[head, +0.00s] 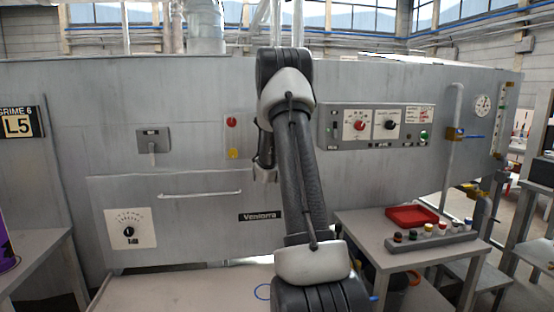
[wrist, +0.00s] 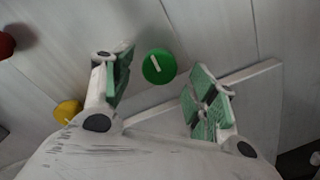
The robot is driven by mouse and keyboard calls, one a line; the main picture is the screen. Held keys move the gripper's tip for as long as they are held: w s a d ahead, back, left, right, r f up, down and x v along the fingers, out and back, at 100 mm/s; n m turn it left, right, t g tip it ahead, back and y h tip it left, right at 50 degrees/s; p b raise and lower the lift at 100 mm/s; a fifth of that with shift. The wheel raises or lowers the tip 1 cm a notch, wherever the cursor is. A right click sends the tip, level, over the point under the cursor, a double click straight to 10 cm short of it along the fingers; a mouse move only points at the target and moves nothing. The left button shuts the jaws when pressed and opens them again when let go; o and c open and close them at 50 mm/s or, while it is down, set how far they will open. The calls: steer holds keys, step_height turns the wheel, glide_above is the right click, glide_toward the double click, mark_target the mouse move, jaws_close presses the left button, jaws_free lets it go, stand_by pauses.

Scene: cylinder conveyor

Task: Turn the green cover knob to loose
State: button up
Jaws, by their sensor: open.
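The green cover knob (wrist: 159,66) is a round green disc with a short slanted white mark on the pale grey panel in the wrist view. My gripper (wrist: 163,82) is open, with one green-padded finger to the left of the knob and one to the right below it. The knob shows in the gap beyond the fingertips, and no finger visibly touches it. In the head view my gripper (head: 265,172) is partly hidden behind my arm, close to the machine front, and the green knob is hidden there.
A red button (head: 232,122) and a yellow button (head: 233,153) sit on the panel left of my arm. A drawer-like panel with a handle (head: 200,194) lies below. A control box (head: 376,125) and a side table with a red tray (head: 412,216) are at right.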

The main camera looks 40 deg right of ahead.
steer(key=v, duration=0.9)
steer(key=s+a+f+m+g+y, duration=0.1)
steer(key=s+f+m+g+y, duration=0.15)
steer(key=f+m, duration=0.3)
steer(key=s+a+f+m+g+y, duration=0.1)
steer(key=s+a+f+m+g, duration=0.2)
steer(key=f, duration=0.4)
steer(key=s+a+f+m+g+y, duration=0.2)
steer(key=s+a+m+g, duration=0.25)
steer(key=m, duration=0.25)
steer(key=s+a+r+m+y, duration=0.2)
steer(key=s+a+r, duration=0.6)
steer(key=s+a, duration=0.2)
steer(key=s+a+r+m+g+y, duration=0.1)
steer(key=s+a+r+m, duration=0.2)
steer(key=s+a+r, duration=0.5)
steer(key=s+a, duration=0.3)
steer(key=a, duration=0.3)
steer(key=shift+s+y, duration=0.35)
